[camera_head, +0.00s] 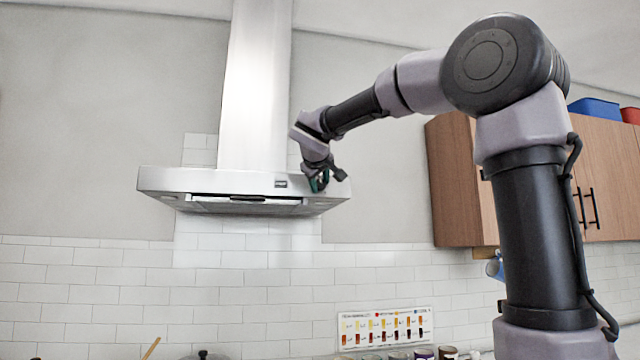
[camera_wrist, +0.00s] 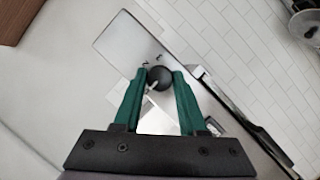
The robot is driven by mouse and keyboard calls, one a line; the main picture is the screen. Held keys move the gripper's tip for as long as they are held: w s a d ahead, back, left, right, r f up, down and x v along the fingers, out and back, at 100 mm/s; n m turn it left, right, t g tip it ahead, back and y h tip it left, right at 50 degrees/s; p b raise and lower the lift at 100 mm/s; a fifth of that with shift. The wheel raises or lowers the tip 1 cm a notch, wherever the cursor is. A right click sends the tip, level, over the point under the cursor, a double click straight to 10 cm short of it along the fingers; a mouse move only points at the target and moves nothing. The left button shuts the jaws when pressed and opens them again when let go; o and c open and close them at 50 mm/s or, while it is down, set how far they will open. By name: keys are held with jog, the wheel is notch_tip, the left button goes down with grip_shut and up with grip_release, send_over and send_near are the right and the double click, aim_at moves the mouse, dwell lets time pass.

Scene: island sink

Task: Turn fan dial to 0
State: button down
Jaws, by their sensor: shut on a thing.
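The fan dial (camera_wrist: 159,78) is a round black knob with a light pointer mark, on the front face of the steel range hood (camera_wrist: 125,48). In the wrist view it sits between the tips of my gripper's green fingers (camera_wrist: 158,84), which are shut on it. The pointer mark runs toward the lower left of that picture. In the head view my gripper (camera_head: 320,182) is at the right end of the hood (camera_head: 160,181) and hides the dial.
Wooden cabinets (camera_head: 460,182) hang to the right of the hood, behind my arm. A colourful chart (camera_head: 385,327) stands against the white tile wall (camera_head: 90,275). Cups (camera_head: 424,353) and a dark-lidded pot (camera_head: 203,355) stand low at the picture's bottom. The wall left of the hood is clear.

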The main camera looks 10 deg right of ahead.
dwell(0.4)
jog(key=shift+c, duration=2.3)
grip_release()
jog(key=v, duration=1)
jog(key=shift+s+a, duration=0.2)
jog(key=shift+s, duration=0.2)
jog(key=s+d+f+m+g+y, duration=0.2)
jog(key=s+f, duration=0.4)
jog(key=f, duration=0.4)
jog(key=s+d+f+m+g+y, duration=0.2)
jog(key=s+d+f+m, duration=0.2)
jog(key=s+f, duration=0.3)
jog(key=s+d+f+m+g+y, duration=0.2)
jog(key=s+f, duration=0.5)
jog(key=f, duration=0.8)
jog(key=shift+d+f+m+g, duration=0.2)
jog(key=shift+d+m+g, duration=0.3)
jog(key=shift+d, duration=0.1)
